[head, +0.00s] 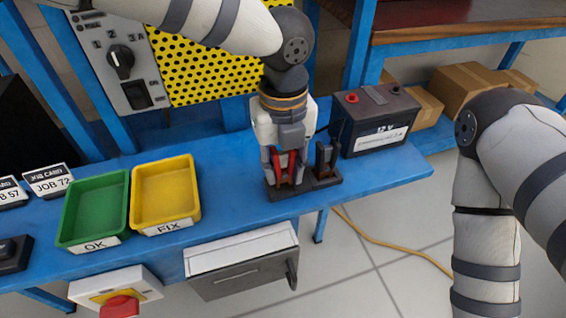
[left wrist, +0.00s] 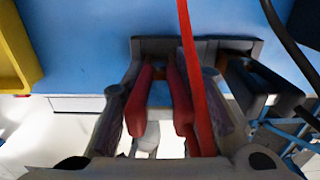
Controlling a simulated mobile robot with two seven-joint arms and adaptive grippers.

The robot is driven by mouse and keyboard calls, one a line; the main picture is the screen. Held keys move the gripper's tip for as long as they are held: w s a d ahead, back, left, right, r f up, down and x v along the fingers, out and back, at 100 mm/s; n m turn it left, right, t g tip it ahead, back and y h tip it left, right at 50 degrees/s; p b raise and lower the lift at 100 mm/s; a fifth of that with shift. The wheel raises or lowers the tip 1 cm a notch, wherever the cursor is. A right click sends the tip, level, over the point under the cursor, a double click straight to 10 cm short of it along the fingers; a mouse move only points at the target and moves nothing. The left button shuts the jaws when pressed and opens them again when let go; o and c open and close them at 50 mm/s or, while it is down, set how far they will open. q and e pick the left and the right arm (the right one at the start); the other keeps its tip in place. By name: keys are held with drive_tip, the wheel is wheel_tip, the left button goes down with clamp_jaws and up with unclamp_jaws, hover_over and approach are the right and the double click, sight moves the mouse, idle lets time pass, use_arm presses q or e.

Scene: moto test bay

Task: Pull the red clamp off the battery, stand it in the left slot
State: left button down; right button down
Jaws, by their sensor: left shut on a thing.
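My left gripper (head: 284,172) points down at the bench and is shut on the red clamp (head: 290,163). The clamp is upright at the left slot of the dark holder (head: 318,187); I cannot tell whether its tips rest on the bottom. In the left wrist view the red clamp (left wrist: 181,100) is between my fingers, with its red cable (left wrist: 189,50) running upward. A black clamp (head: 326,158) stands in the right slot. The battery (head: 378,120) is behind and to the right, its red terminal (head: 351,97) bare. My right gripper is out of view.
A yellow FIX tray (head: 165,192) and a green OK tray (head: 96,207) are left of the holder on the blue bench (head: 235,185). A panel with a knob (head: 121,61) is behind. Cardboard boxes (head: 465,85) are at the back right.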

use_arm(q)
drive_tip(key=shift+f, duration=0.55)
drive_tip(key=c, duration=1.2)
unclamp_jaws()
drive_tip(key=shift+o, duration=0.2)
wheel_tip(320, 180, up, 12)
